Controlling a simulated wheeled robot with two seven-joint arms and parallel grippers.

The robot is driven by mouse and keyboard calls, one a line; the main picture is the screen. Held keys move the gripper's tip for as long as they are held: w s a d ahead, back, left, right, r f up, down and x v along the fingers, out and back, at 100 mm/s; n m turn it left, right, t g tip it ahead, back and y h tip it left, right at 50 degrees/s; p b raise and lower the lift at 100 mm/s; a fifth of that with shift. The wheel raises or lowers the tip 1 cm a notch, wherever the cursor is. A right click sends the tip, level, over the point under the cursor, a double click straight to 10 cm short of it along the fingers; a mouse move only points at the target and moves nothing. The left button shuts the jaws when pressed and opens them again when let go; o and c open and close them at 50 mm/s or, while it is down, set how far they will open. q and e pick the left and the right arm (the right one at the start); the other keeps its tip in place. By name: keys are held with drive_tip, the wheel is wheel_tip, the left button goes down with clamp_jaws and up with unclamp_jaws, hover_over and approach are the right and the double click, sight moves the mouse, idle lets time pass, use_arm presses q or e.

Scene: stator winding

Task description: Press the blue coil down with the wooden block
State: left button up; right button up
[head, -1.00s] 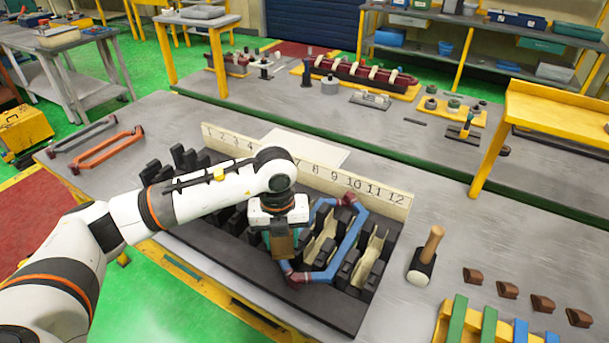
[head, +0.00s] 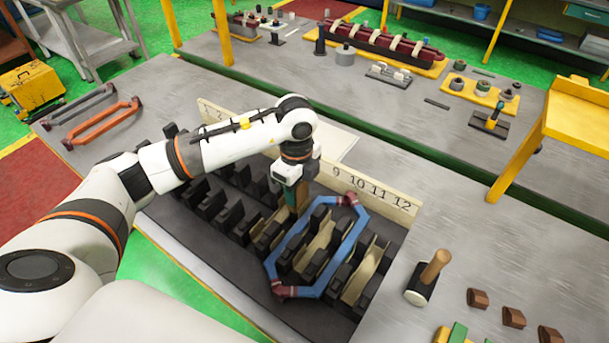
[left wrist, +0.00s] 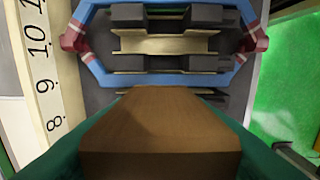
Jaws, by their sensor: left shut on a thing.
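The blue coil (head: 341,252) is a six-sided loop with dark red ends, lying around black stator teeth at the right part of the slotted stator (head: 222,262). In the left wrist view the coil (left wrist: 97,66) spans the top of the picture. My left gripper (head: 297,194) points down and is shut on the wooden block (left wrist: 160,130), which fills the lower middle of the left wrist view between green fingers. The block is above the stator, beside the coil's left side; I cannot tell whether they touch. My right gripper is not in view.
A pale number board (head: 365,189) stands along the stator's back edge. Orange (head: 103,123) and dark coils lie at the table's far left.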

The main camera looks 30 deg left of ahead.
sight(296, 206)
use_arm(q)
drive_tip(key=shift+s+f+b, duration=0.6)
drive_tip(key=shift+s+f, duration=0.1)
drive_tip(key=shift+s, duration=0.05)
drive_tip(key=f+b, duration=0.2)
drive_tip(key=f, duration=0.1)
drive_tip(key=shift+w, duration=0.3)
drive_tip(key=shift+s+f, duration=0.1)
drive_tip(key=shift+f, duration=0.25)
drive_tip(key=shift+f+b, duration=0.3)
drive_tip(key=shift+b, duration=0.2)
drive_tip(key=shift+f+b, duration=0.9)
drive_tip(key=shift+f, duration=0.5)
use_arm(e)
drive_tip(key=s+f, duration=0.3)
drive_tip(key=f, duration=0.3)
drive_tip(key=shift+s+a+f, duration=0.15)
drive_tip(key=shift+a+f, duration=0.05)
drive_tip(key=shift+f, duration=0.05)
use_arm(q)
drive_tip(key=shift+f, duration=0.1)
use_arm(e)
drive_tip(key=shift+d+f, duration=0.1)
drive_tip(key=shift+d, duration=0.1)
use_arm(q)
drive_tip(key=shift+f+b, duration=0.55)
drive_tip(key=shift+b, duration=0.15)
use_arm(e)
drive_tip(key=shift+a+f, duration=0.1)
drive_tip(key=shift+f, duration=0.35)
